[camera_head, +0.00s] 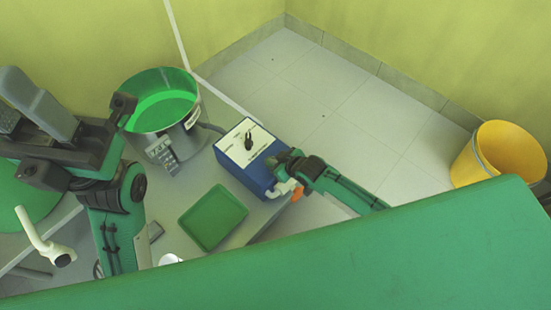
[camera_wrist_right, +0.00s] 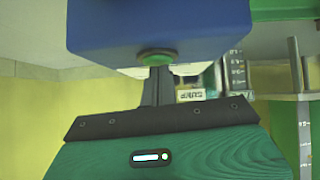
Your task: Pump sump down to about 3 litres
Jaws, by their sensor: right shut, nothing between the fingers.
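A blue box (camera_head: 262,180) with a white top panel and a black knob (camera_head: 248,143) stands on the grey bench. My right gripper (camera_head: 279,165) is at its right side. In the right wrist view, the shut, empty fingers (camera_wrist_right: 157,84) point at a green round button (camera_wrist_right: 156,58) on the blue box (camera_wrist_right: 150,25); the tips overlap its edge, and I cannot tell if they press it. A round grey-walled vessel (camera_head: 183,132) holds green liquid (camera_head: 163,103). An upside-down "SUMP" label (camera_wrist_right: 191,94) and a scale (camera_wrist_right: 236,72) show in the wrist view. My left arm is at left; its fingertips are unclear.
A green tray (camera_head: 213,217) lies on the bench in front of the box. A small orange part (camera_head: 297,192) and white piping are beside the box. A yellow bucket (camera_head: 500,150) stands on the tiled floor at right. A green surface (camera_head: 390,255) fills the lower foreground.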

